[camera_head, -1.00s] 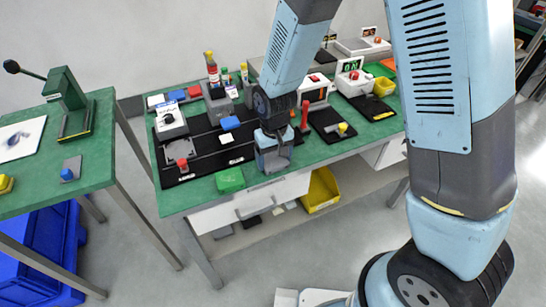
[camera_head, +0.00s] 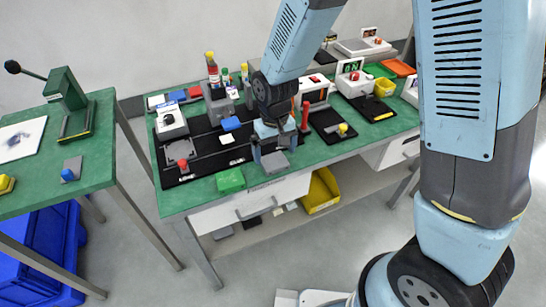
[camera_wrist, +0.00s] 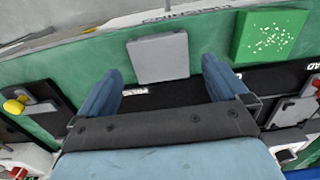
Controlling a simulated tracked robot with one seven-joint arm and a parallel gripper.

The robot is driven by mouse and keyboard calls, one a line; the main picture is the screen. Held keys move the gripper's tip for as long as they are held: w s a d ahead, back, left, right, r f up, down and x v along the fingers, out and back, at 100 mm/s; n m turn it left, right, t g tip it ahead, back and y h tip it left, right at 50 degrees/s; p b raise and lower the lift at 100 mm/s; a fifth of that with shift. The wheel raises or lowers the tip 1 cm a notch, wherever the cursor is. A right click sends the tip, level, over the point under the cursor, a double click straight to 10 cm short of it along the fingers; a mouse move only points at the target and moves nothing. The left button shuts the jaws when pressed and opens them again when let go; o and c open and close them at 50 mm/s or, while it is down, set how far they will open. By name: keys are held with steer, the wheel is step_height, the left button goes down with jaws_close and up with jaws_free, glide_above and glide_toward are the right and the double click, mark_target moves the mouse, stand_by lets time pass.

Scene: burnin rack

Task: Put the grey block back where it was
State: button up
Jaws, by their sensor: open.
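The grey block (camera_head: 275,164) lies flat near the front edge of the green bench, to the right of a green tray. In the wrist view the grey block (camera_wrist: 158,57) shows whole, on the green strip beside the edge of the black mat. My gripper (camera_head: 270,150) is just above and behind it in the head view. In the wrist view my gripper (camera_wrist: 161,66) is open, with its two blue fingers spread to either side of the block's near part. Nothing shows held. Any small gap between fingers and block cannot be told.
The green tray (camera_head: 230,180) holds small white bits in the wrist view (camera_wrist: 270,37). The black mat (camera_head: 205,155) carries a white label, a blue piece and a red-knobbed fixture (camera_head: 181,155). A red post (camera_head: 305,117) stands close right of my gripper. A yellow bin (camera_head: 321,191) is below.

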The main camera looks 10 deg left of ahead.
mark_target(276, 161)
step_height(276, 161, up, 8)
steer(key=shift+r, duration=0.2)
steer(key=d+r+m+t+y, duration=0.1)
steer(key=d+r+m+t, duration=0.2)
steer(key=d+r, duration=1.25)
steer(key=s+d+r+m+t, duration=0.1)
steer(key=s+d+r, duration=0.2)
steer(key=s+d, duration=0.2)
steer(key=s+d+r+m+t+h, duration=0.1)
steer(key=s+d+r+m, duration=0.1)
steer(key=s+d, duration=0.3)
steer(key=shift+s+d+r+t, duration=0.35)
steer(key=shift+d+r, duration=0.35)
steer(key=shift+d, duration=1.65)
